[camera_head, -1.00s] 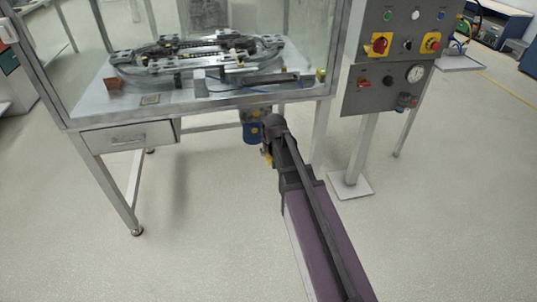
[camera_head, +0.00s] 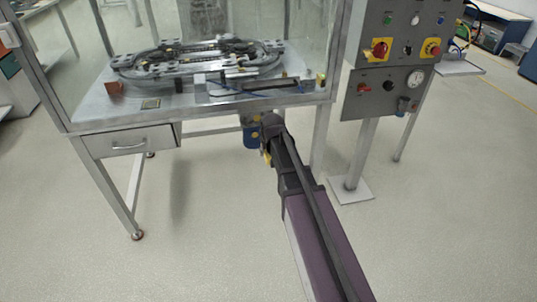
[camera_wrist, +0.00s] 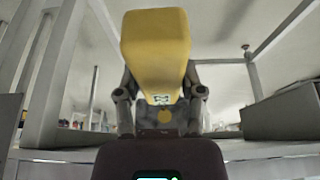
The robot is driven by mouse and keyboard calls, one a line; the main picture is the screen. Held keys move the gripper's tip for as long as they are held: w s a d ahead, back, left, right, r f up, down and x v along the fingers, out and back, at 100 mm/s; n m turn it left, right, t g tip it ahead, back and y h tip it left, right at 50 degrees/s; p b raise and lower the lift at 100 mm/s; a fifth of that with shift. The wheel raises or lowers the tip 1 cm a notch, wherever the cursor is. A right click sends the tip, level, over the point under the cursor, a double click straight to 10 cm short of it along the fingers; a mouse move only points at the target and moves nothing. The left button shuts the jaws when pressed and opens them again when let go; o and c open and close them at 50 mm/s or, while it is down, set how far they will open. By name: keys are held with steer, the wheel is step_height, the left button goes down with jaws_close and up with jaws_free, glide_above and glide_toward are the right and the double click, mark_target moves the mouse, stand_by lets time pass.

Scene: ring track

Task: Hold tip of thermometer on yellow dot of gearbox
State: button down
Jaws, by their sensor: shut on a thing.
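In the wrist view, my gripper (camera_wrist: 160,82) is shut on the thermometer (camera_wrist: 156,42), a yellow body that fills the upper middle. One finger stands on each side of it. Its tip cannot be made out. In the head view, the gearbox (camera_head: 247,118) hangs under the glass cabinet's table, with a blue motor (camera_head: 251,138) below. My arm reaches up to just right of it and partly covers it. A bit of yellow (camera_head: 266,157) shows at the arm's end, beside the motor.
The glass cabinet's table (camera_head: 98,112) carries a ring track (camera_head: 200,62) above the gearbox. A drawer (camera_head: 127,141) hangs at its left. A control panel (camera_head: 385,90) on a post stands at the right. The floor (camera_head: 215,235) around my arm is clear.

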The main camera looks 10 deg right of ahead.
steer(key=shift+w, duration=4.55)
steer(key=shift+s, duration=0.1)
steer(key=s, duration=1.5)
steer(key=shift+s, duration=0.4)
steer(key=shift+r, duration=0.15)
